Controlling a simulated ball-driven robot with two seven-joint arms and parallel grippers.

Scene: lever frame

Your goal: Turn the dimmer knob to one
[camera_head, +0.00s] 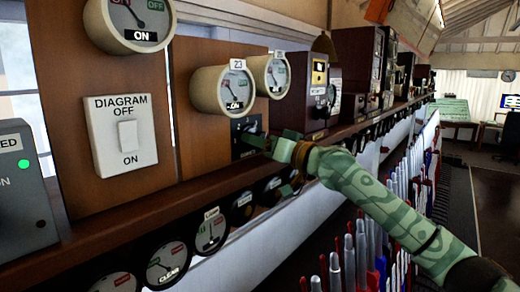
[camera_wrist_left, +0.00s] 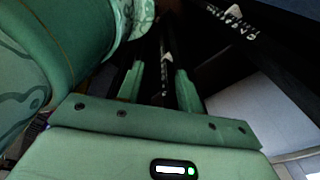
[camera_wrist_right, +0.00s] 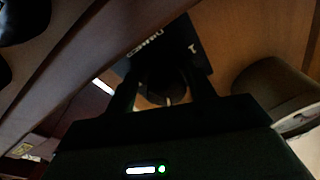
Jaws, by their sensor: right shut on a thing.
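The dimmer's black plate (camera_head: 239,128) is on the wooden panel below two round gauges in the head view. My right gripper (camera_head: 258,141) reaches it from the right and covers most of the knob. In the right wrist view the plate (camera_wrist_right: 158,46) shows white lettering, and the dark round dimmer knob (camera_wrist_right: 168,82) sits between the fingers of my right gripper (camera_wrist_right: 167,90). That gripper is shut on the knob. The knob's setting cannot be read. My left gripper (camera_wrist_left: 160,85) shows only in its own wrist view, with its fingers apart and nothing clearly held.
Two cream gauges (camera_head: 222,90) jut out just above the plate. A white diagram switch (camera_head: 122,134) is to the left. A wooden shelf (camera_head: 150,192) runs below, with round dials under it. Several upright levers (camera_head: 360,250) stand at the lower right.

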